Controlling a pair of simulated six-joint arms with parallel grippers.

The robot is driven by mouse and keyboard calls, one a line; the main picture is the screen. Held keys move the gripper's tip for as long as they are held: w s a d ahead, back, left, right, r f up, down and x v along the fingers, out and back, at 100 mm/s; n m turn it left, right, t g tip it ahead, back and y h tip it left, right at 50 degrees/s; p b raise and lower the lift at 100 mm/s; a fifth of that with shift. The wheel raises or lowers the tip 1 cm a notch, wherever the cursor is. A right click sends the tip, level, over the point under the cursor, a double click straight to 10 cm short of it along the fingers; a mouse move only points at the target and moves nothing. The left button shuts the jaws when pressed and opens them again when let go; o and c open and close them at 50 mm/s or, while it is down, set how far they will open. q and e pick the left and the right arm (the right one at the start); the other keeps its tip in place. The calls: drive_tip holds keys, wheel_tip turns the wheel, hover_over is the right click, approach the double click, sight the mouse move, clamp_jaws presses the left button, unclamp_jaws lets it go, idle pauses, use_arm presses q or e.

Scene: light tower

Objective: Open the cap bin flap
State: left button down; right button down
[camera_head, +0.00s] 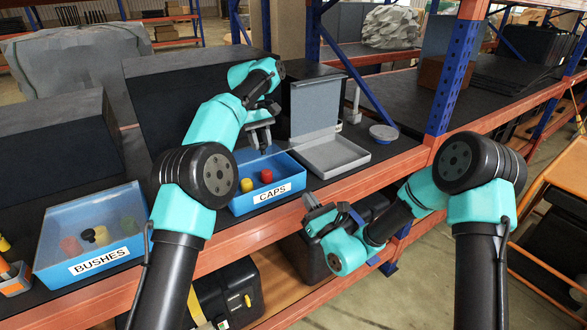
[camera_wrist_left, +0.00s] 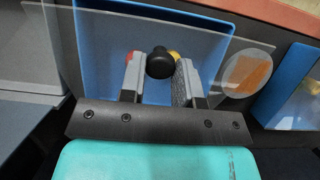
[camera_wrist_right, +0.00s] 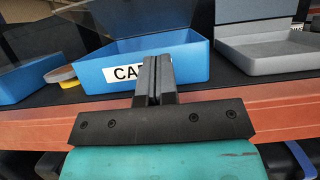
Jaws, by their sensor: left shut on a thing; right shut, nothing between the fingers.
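The blue cap bin (camera_head: 235,206), labelled CAPS, stands on the dark shelf with a red cap (camera_head: 266,176) and a yellow cap (camera_head: 247,185) inside. It also shows in the right wrist view (camera_wrist_right: 190,62). My left gripper (camera_head: 262,150) is above this bin. In the left wrist view its fingers are shut on a black knob (camera_wrist_left: 159,63), with a clear panel, apparently the flap (camera_wrist_left: 222,52), around it. The flap's tilt is hard to tell. My right gripper (camera_head: 316,207) is shut and empty in front of the bin; its fingers (camera_wrist_right: 153,80) partly cover the label.
A blue BUSHES bin (camera_head: 50,277) with its own black knob stands at the left. The orange shelf beam (camera_head: 270,228) runs along the front.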

approach(284, 151)
drive_tip(key=w+a+f, duration=0.2)
drive_tip(key=w, duration=0.2)
drive_tip(key=shift+w+a+r, duration=0.2)
drive_tip(key=shift+w+r, duration=0.15)
drive_tip(key=shift+r, duration=0.35)
drive_tip(key=shift+w+a+r, duration=0.2)
drive_tip(key=shift+w+r, duration=0.2)
drive_tip(key=shift+r, duration=0.25)
drive_tip(key=shift+w+a+r, duration=0.15)
drive_tip(key=shift+w+r, duration=0.2)
drive_tip(key=shift+r, duration=0.35)
drive_tip(key=shift+w+r, duration=0.25)
drive_tip(key=shift+r, duration=0.55)
use_arm(q)
drive_tip(key=shift+f, duration=0.1)
